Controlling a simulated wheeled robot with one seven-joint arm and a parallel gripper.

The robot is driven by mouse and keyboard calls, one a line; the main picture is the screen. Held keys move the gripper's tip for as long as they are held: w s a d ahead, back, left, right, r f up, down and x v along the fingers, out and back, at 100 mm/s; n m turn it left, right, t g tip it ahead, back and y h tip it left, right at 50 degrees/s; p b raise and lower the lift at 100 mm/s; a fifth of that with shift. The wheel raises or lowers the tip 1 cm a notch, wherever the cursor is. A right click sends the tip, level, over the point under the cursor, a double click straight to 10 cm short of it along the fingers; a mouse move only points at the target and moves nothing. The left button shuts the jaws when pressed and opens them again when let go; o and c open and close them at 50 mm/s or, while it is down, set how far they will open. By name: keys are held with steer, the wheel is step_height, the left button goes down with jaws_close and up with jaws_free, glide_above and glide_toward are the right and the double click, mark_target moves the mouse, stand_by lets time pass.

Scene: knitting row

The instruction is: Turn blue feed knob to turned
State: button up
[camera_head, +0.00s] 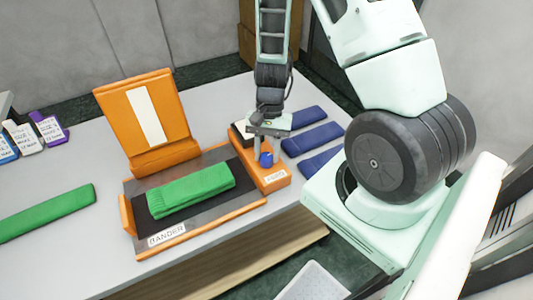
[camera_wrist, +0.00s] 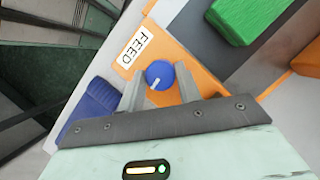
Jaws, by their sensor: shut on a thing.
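The blue feed knob (camera_head: 266,159) sits on an orange block beside the bander. In the wrist view the knob (camera_wrist: 160,74) shows a white pointer line aimed to the lower left, near the FEED label (camera_wrist: 135,46). My gripper (camera_head: 267,152) points down at the knob, with one finger on each side of it. In the wrist view the fingers (camera_wrist: 160,85) flank the knob and are shut on it. The bander (camera_head: 210,212) has a raised orange lid (camera_head: 147,120) with a white strip, and a folded green knit piece (camera_head: 192,190) lies on its dark bed.
Several folded blue pieces (camera_head: 312,137) lie right of the feed block. A long green piece (camera_head: 45,212) lies at the left of the grey table (camera_head: 90,255). Labelled packs (camera_head: 22,137) stand at the far left.

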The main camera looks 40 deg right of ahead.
steer(key=shift+d+m+t+b, duration=0.1)
steer(key=shift+m+t+b, duration=0.2)
steer(key=shift+m, duration=0.4)
steer(key=o, duration=1)
steer(key=v, duration=1.7)
steer(key=shift+d+r, duration=0.15)
steer(key=shift+d, duration=0.15)
